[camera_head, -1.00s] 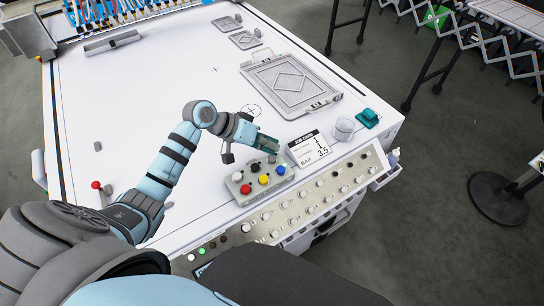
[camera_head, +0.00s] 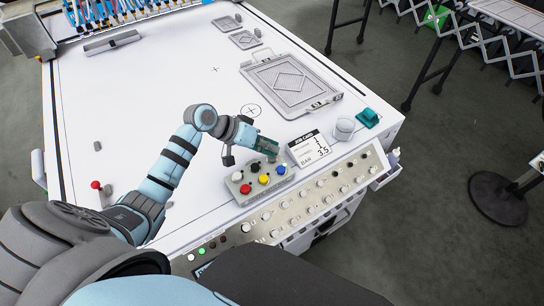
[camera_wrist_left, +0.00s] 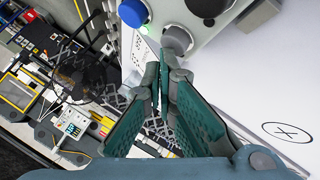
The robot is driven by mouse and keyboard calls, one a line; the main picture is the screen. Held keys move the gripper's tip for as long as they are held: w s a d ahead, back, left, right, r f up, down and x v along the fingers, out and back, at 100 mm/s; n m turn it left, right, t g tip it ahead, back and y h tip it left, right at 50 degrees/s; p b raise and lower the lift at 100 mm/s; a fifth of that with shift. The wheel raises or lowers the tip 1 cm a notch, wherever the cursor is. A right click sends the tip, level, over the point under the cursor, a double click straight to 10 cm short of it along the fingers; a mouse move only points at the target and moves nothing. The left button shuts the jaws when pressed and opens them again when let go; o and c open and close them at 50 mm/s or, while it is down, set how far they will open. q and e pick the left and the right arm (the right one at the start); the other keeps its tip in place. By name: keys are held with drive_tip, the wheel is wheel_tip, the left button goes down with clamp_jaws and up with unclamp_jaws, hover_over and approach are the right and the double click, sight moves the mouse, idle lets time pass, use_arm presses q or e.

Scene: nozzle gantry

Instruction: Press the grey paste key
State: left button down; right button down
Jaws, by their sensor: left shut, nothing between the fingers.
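The control box (camera_head: 266,192) stands near the table's front edge, with white (camera_head: 238,176), red (camera_head: 246,189), black, yellow (camera_head: 264,180) and blue (camera_head: 280,169) keys on top. The grey key (camera_wrist_left: 177,38) shows in the wrist view between the blue key (camera_wrist_left: 133,13) and a dark key (camera_wrist_left: 208,5). In the head view my gripper hides it. My left gripper (camera_head: 274,154) is shut and empty, its tips over the box's far right corner. In the wrist view the fingertips (camera_wrist_left: 160,72) are close to the grey key. I cannot tell whether they touch it. My right gripper is not in view.
A job card (camera_head: 310,148) lies right of the box, with a clear cup (camera_head: 344,129) and a teal block (camera_head: 367,118) beyond. A panel of knobs (camera_head: 300,207) runs along the front edge. A grey framed plate (camera_head: 290,85) lies behind.

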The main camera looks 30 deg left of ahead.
use_arm(q)
drive_tip(key=shift+f, duration=0.4)
idle(0.5)
drive_tip(key=shift+r+p, duration=1)
wheel_tip(320, 180, up, 5)
drive_tip(key=p, duration=0.5)
drive_tip(key=shift+r, duration=0.1)
drive_tip(key=shift+f, duration=0.2)
